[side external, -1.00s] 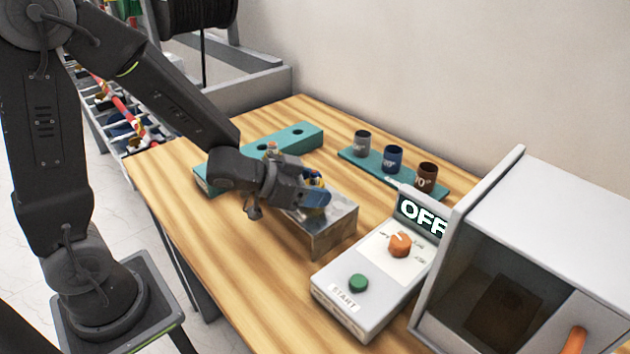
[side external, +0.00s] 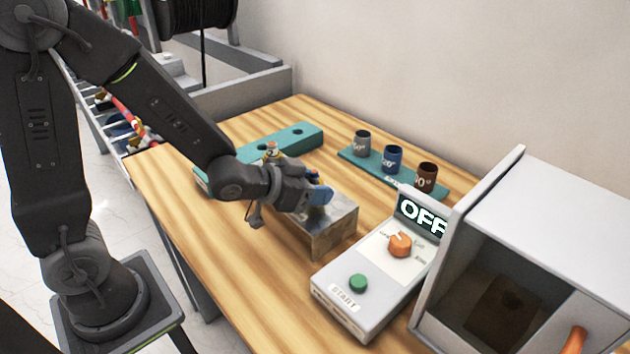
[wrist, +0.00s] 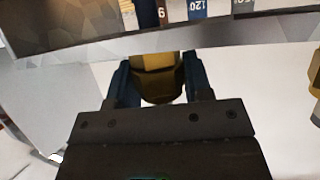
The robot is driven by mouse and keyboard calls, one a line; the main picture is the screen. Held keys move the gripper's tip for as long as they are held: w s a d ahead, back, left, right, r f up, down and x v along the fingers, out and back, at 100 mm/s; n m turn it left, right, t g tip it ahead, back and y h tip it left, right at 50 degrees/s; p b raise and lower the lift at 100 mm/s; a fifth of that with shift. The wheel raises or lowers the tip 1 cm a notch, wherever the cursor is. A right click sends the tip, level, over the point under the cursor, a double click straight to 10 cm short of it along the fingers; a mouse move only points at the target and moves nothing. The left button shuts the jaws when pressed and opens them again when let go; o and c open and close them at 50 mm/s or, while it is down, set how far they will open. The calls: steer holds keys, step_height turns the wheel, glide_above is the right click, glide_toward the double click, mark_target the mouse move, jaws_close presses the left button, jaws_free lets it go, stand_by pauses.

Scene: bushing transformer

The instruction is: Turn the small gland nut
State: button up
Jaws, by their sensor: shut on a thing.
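A yellow-brown, brass-like nut (wrist: 162,82) sits between the two blue fingertips in the wrist view. My gripper (wrist: 160,78) is shut on it. In the side view my gripper (side external: 318,194) lies sideways just over the grey metal block (side external: 334,232), its blue fingertip near the block's top. The nut is hidden behind the fingers in that view. I cannot tell how the nut joins the block.
A teal block with holes (side external: 292,138) lies behind my gripper. A teal rack (side external: 372,164) holds grey, blue and brown cups. A control box (side external: 375,272) reading OFF and a grey cabinet (side external: 550,220) stand at right. Wood is clear at front left.

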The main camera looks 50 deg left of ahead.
steer(key=shift+s+f+n+y, duration=0.15)
steer(key=shift+f+n+y, duration=0.05)
steer(key=shift+n+y, duration=0.9)
steer(key=shift+c, duration=0.3)
steer(key=o, duration=1.5)
steer(key=shift+r, duration=0.15)
